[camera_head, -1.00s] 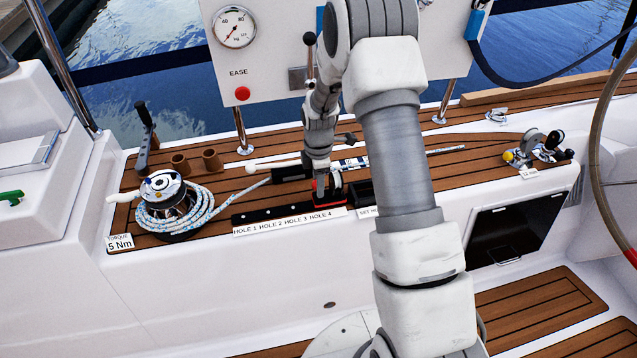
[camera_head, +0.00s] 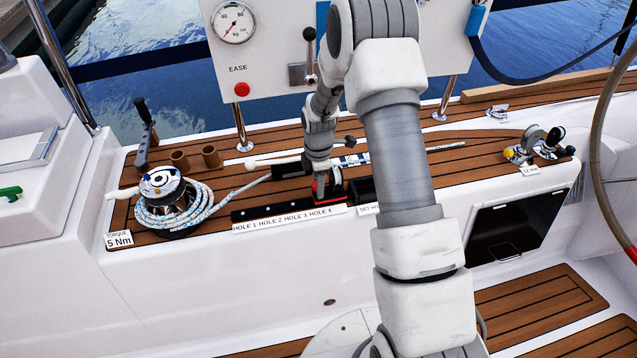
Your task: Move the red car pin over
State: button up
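A black track (camera_head: 262,212) with holes lies along the front of the teak deck, above a label reading HOLE 1 to HOLE 4. A car with red on it (camera_head: 334,182) sits at the track's right end, near HOLE 4. My gripper (camera_head: 319,190) points down at the car, with a small red part between or right beside its fingertips. The fingers are small and dark here, so I cannot tell whether they are shut on the red pin. The pin's lower end and its hole are hidden.
A rope-wrapped winch (camera_head: 170,202) stands left of the track. A white panel (camera_head: 262,50) with a gauge and red button rises behind. A dark locker panel (camera_head: 515,228) is at right.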

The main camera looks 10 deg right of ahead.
jog(key=o, duration=0.5)
jog(key=shift+f, duration=0.15)
jog(key=shift+c, duration=0.2)
notch_tip(320, 180, up, 18)
jog(key=p, duration=0.5)
jog(key=shift+f+p, duration=0.25)
jog(key=shift+p, duration=0.05)
